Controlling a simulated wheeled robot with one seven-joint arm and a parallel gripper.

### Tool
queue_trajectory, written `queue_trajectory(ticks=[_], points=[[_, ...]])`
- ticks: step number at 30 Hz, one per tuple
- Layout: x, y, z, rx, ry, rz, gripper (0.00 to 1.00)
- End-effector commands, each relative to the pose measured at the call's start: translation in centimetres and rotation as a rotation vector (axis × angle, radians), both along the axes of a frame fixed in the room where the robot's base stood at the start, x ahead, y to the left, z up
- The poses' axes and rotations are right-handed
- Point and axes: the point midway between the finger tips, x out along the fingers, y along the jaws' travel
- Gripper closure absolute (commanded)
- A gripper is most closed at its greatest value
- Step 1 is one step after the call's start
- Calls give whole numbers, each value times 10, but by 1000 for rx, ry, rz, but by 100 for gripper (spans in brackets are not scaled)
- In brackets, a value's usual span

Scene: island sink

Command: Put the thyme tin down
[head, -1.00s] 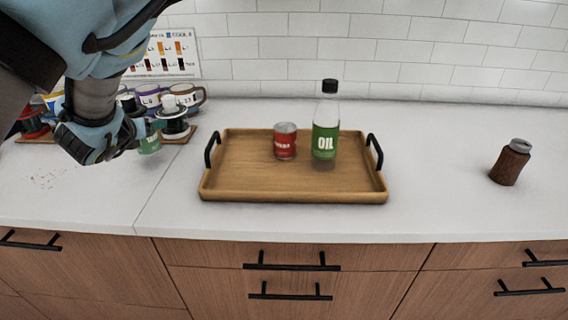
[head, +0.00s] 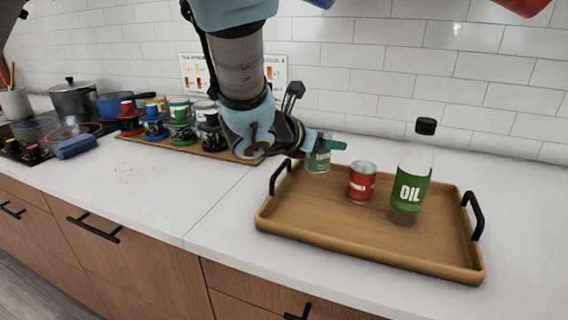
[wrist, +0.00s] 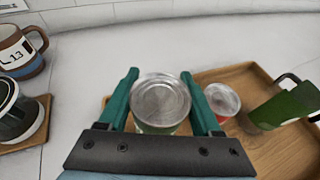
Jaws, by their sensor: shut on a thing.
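The thyme tin (head: 318,160) is a small can with a green label and a silver lid. My gripper (head: 326,144) is shut on it, with the green fingers on either side of the can. In the head view the tin is at the back left part of the wooden tray (head: 350,240).
A red tin (head: 361,183) and an oil bottle (head: 411,185) stand on the tray, right of the thyme tin. The tray has black handles (head: 279,176). The tray's front part is bare.

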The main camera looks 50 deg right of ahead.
Motion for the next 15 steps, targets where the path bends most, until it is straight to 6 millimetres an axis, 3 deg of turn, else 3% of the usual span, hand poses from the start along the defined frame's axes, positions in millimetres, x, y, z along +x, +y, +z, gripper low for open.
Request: queue_trajectory(ticks=[11,15], points=[[1,0,-42,3,0,2,92],[1,0,-49,-1,1,3,92]])
